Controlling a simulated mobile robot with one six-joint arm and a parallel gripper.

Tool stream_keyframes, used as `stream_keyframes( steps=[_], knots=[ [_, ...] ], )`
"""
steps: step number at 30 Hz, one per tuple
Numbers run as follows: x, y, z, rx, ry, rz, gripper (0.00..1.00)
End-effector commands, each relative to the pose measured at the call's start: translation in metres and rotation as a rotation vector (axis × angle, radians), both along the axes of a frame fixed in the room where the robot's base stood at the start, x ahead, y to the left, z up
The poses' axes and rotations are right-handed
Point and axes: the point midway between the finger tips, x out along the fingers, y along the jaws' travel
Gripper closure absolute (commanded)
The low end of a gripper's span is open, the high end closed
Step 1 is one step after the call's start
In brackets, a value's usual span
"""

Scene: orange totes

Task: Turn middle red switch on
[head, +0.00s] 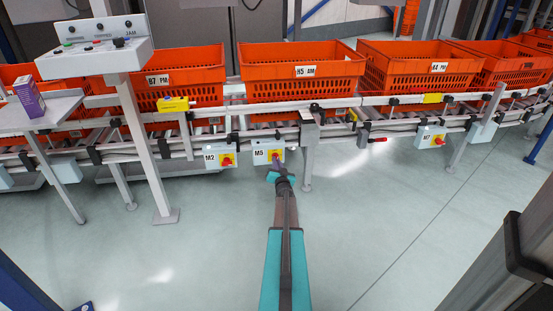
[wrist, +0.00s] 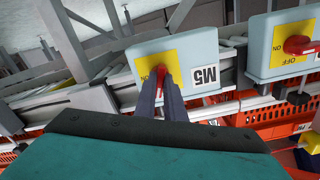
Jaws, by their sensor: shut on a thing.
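The middle switch box (head: 267,150), labelled M5, hangs below the conveyor rail in the head view. It has a yellow plate with a red knob, mostly covered by my gripper. In the wrist view the M5 box (wrist: 190,68) appears upside down, with its red knob (wrist: 160,74) between my fingers. My gripper (head: 277,165) is at the front of this box, its fingers shut on the knob. The fingers hide part of the knob and plate, so I cannot tell the knob's exact angle.
Box M2 (head: 219,156) is close on the left, and box M7 (head: 432,139) is farther right, each with a red knob. Orange totes (head: 299,86) stand on the conveyor above. A control-panel post (head: 147,150) stands to the left. The floor in front is clear.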

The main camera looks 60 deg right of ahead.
Motion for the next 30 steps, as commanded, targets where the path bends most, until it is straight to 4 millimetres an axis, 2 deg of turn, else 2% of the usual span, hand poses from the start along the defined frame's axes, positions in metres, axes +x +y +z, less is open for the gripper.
stream_keyframes(
  steps=[1,14,30],
  knots=[
    [0.0026,-0.0031,0.0063,0.018,-0.024,0.0,1.0],
    [0.0033,-0.0033,0.0072,0.222,-0.256,0.001,1.0],
    [0.004,-0.0034,0.0075,0.55,-0.627,0.002,1.0]
  ],
)
